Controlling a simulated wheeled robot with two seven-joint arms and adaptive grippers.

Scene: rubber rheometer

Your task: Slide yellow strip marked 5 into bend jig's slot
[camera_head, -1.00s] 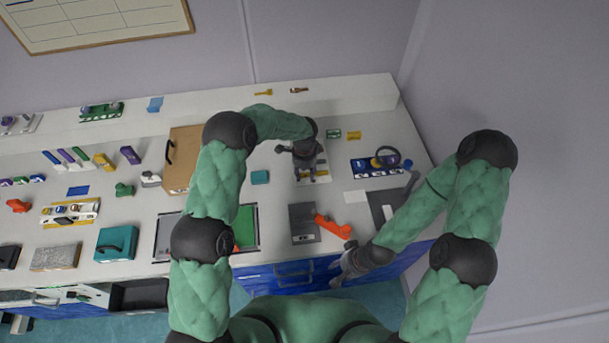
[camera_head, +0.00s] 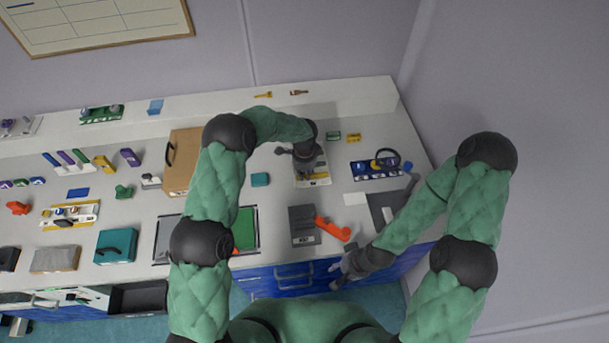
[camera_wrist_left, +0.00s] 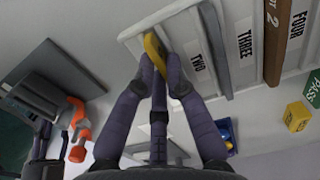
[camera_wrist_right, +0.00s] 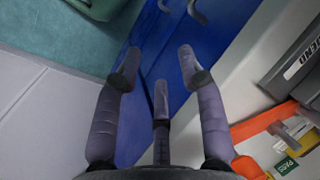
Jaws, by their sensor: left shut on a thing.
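My left gripper (camera_head: 308,160) is over a white rack (camera_head: 318,180) on the bench. In the left wrist view my left gripper (camera_wrist_left: 158,70) is shut on a yellow strip (camera_wrist_left: 153,48), whose far end is at the rack (camera_wrist_left: 190,60) beside the label TWO. I cannot tell if it touches the rack, and its mark is not readable. A grey block with a label (camera_head: 303,225), perhaps the bend jig, stands nearer the front edge. My right gripper (camera_wrist_right: 159,62) is open and empty, low by the blue bench front.
An orange tool (camera_head: 332,228) lies beside the grey block. A blue holder (camera_head: 375,169) with a dark ring stands right of the rack. Small yellow (camera_head: 354,137) and green (camera_head: 333,134) blocks lie behind it. A teal block (camera_head: 260,179) lies left of the rack.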

